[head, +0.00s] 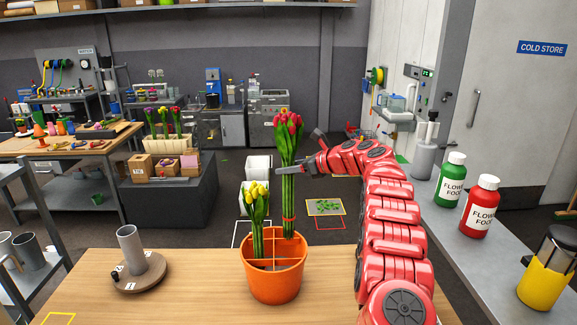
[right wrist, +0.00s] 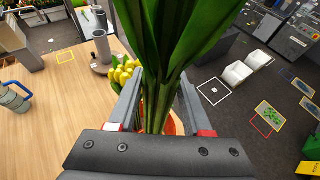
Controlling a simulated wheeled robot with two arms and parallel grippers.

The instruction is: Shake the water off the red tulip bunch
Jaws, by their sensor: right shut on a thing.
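The red tulip bunch (head: 288,127) is upright, with red blooms, green leaves and a red band low on its stems. My right gripper (head: 291,169) is shut on it from the right, at the upper stems below the leaves. In the right wrist view, its green stems and leaves (right wrist: 165,40) pass between my right gripper's fingers (right wrist: 158,108). Its stem ends are at the rim of the orange divided bucket (head: 275,283); I cannot tell whether they are inside. A yellow tulip bunch (head: 256,200) stands in the bucket's left part. My left gripper is not in view.
The wooden table (head: 200,290) holds a grey tube on a round base (head: 133,258) left of the bucket. A grey counter at right carries green (head: 449,180) and red (head: 480,207) flower food bottles. White bins (head: 259,166) stand on the floor behind.

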